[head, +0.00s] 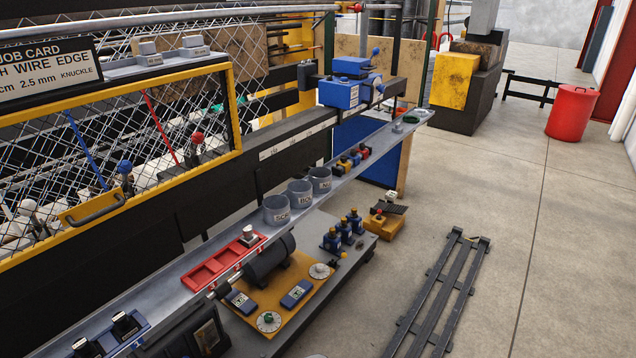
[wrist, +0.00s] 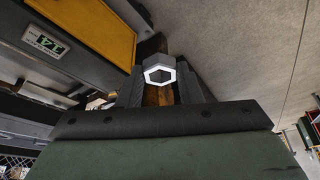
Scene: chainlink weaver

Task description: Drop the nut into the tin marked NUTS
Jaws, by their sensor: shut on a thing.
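The nut (wrist: 158,74), a grey hexagonal ring with a bright face, is between the two fingertips of my gripper (wrist: 160,86) in the wrist view. The fingers are shut on it. I cannot make out the nut or the gripper's fingers in the head view. Three grey open tins stand in a row on the long grey shelf in the head view. The farthest tin (head: 320,182) has a label that seems to start with N, too small to read fully. The middle tin (head: 300,194) and the nearest tin (head: 276,211) carry other labels.
A red compartment tray (head: 222,264) is left of the tins on the shelf (head: 160,292). Small coloured items (head: 352,159) stand beyond them. Floor rails (head: 440,300) lie at right.

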